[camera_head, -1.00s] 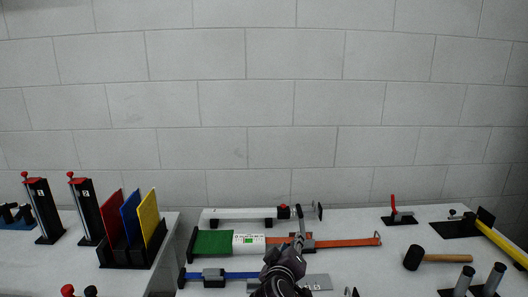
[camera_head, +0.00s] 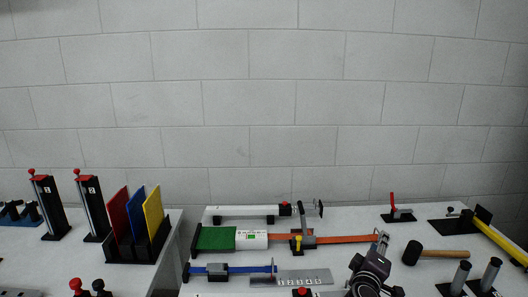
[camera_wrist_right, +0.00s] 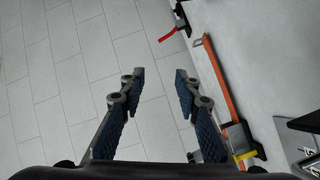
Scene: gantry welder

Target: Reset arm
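My right gripper (camera_head: 383,240) is at the lower right of centre in the head view, seen over the front of the bench. In the right wrist view its two fingers (camera_wrist_right: 160,77) are apart with nothing between them, above the floor beside the bench edge. The orange bar (camera_head: 345,239) runs behind the gripper from the green and white unit (camera_head: 235,239). The orange bar also shows right of the fingers in the wrist view (camera_wrist_right: 217,80). My left gripper is not in view.
A blue bar (camera_head: 248,269) and a grey plate (camera_head: 305,278) lie in front. Red, blue and yellow panels (camera_head: 152,209) stand in a black rack on the left bench.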

